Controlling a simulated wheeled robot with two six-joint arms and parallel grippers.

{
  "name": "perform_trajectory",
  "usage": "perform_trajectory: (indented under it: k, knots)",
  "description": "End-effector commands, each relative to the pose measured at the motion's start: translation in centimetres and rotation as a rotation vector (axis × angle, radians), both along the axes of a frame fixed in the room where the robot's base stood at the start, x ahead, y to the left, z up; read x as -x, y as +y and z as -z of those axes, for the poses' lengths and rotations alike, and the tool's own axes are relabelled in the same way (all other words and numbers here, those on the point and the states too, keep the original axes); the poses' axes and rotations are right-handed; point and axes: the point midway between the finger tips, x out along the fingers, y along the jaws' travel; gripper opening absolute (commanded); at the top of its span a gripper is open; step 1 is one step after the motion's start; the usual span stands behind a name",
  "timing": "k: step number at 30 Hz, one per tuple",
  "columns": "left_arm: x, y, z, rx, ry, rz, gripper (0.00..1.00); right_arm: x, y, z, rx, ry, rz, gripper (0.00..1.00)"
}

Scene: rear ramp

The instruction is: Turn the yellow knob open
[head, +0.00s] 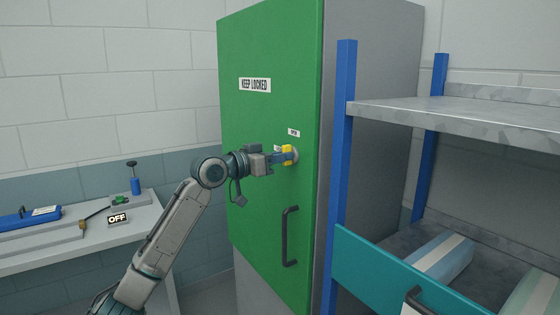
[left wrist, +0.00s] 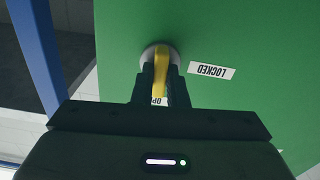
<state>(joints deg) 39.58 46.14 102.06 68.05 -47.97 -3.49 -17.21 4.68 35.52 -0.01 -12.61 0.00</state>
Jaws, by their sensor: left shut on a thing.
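The yellow knob (head: 287,153) sits on the front of a green cabinet door (head: 262,55), on a round grey base. My left gripper (head: 283,156) is shut on the knob. In the left wrist view the yellow knob (left wrist: 160,70) stands between the two dark fingers (left wrist: 160,82). A "LOCKED" label (left wrist: 212,71) is beside the knob there, and another label, partly hidden by the fingers, shows "OP". My right gripper is not in view.
A black door handle (head: 290,236) is below the knob. A shelf rack with blue posts (head: 342,150) and a teal drawer front (head: 375,275) stands close on the right. A bench (head: 85,245) with an "OFF" sign (head: 118,218) and tools is at the left.

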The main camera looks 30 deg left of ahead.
Motion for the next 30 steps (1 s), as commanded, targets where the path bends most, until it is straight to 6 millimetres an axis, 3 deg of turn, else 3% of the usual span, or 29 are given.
perform_trajectory:
  k: [23,24,27,30]
  knots:
    - [-0.01,-0.06,0.21,-0.103,-0.037,0.001,0.00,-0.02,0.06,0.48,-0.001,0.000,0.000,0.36]
    - [0.00,-0.05,0.21,-0.102,-0.037,0.001,0.15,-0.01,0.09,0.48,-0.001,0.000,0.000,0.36]
    - [0.00,-0.05,0.17,-0.101,-0.038,0.000,0.34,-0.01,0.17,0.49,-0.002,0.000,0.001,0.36]
    - [0.01,-0.04,0.13,-0.101,-0.039,0.000,0.35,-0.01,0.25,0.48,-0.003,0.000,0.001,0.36]
